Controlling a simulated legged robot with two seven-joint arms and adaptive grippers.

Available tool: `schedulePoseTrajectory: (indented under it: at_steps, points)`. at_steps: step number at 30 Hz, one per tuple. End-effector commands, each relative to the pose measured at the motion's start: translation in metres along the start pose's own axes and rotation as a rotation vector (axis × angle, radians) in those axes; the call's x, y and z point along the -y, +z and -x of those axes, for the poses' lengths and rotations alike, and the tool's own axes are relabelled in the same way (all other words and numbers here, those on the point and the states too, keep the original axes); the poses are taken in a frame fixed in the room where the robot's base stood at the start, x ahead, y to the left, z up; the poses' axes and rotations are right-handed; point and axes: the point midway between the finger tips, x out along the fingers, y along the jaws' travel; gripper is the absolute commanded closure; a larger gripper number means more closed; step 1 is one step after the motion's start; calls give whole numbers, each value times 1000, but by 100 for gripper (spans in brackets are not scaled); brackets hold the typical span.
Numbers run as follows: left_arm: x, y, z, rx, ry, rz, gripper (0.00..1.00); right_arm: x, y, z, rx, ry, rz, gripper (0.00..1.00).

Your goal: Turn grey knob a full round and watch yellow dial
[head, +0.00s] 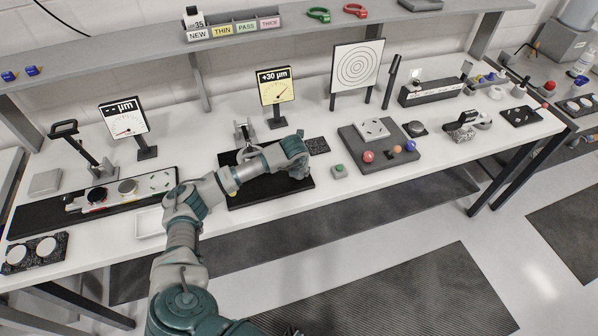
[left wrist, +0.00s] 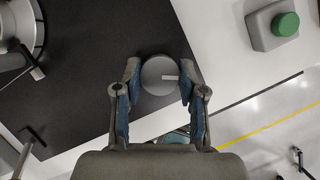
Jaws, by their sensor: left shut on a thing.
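The grey knob (left wrist: 155,76) is a round disc with a pale mark pointing right in the left wrist view. It sits at the edge of a black base plate (left wrist: 85,85). My left gripper (left wrist: 159,80) is shut on the knob, one finger on each side of it. In the head view my left gripper (head: 298,168) reaches over the plate's right end and hides the knob. The yellow dial (head: 277,87) stands upright behind the plate, labelled +30 µm, with a thin needle on its scale. A dark bit at the bottom edge (head: 293,332) may be my right gripper.
A green button on a grey box (head: 339,170) stands just right of the plate. A grey board with coloured balls (head: 375,160) lies further right. A white dial (head: 124,118) stands at left. A shelf (head: 130,50) runs behind the bench.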

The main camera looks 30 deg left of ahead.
Motion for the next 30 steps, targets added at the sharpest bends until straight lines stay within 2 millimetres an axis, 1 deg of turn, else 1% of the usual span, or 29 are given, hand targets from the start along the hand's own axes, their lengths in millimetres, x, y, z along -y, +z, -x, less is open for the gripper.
schedulePoseTrajectory:
  at_steps: [1,6,12,29,30]
  points:
    - [0,-3,-3,-8,15,27,94,0,0,-2,1,0,0,100]
    - [1,-3,-3,-8,52,118,94,0,1,-5,1,-1,0,100]
    - [1,-3,-2,-8,80,184,94,1,2,-6,2,-1,0,100]
    - [1,-3,-2,-10,90,212,94,2,2,-7,2,-2,0,100]
    - [1,-3,-2,-10,90,212,57,2,2,-7,2,-2,0,100]
